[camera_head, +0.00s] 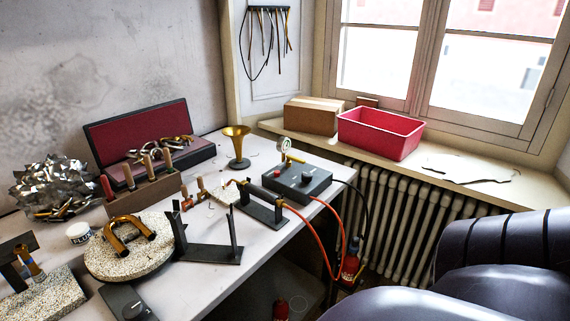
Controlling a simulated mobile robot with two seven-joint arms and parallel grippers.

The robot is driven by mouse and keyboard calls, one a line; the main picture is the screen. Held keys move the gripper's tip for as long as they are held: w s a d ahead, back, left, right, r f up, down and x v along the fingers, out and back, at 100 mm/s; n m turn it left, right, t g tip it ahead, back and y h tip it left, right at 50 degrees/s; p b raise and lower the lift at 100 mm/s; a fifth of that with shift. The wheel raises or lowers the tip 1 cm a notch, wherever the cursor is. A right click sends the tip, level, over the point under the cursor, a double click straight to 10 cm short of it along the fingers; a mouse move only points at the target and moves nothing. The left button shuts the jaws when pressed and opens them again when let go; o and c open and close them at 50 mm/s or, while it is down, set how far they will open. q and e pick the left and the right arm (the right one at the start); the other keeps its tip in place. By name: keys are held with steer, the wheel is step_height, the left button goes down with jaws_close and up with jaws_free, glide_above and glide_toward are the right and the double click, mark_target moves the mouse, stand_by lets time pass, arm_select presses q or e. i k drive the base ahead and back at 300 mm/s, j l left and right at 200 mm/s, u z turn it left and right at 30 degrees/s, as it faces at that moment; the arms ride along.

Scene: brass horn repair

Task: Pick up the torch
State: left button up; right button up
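The torch (245,183) appears to be the slim piece lying across a black two-post rest (262,213) on the workbench. It is small here, and its exact outline is hard to make out. An orange-red hose (318,238) runs from that spot over the bench's right edge and down toward a red bottle (351,266). Neither of my grippers is in view, and nothing is touching the torch.
A black control box (300,181) stands right behind the rest. A black bracket with uprights (212,252) and a speckled round block (128,255) with a brass U-tube stand in front. A tool rack (147,195) is to the left. Dark rounded shapes cover the lower right.

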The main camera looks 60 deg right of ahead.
mark_target(268, 197)
steer(key=z, duration=1.45)
steer(key=u, duration=2.2)
steer(key=z, duration=2.2)
steer(key=u, duration=0.2)
steer(key=i+l, duration=0.05)
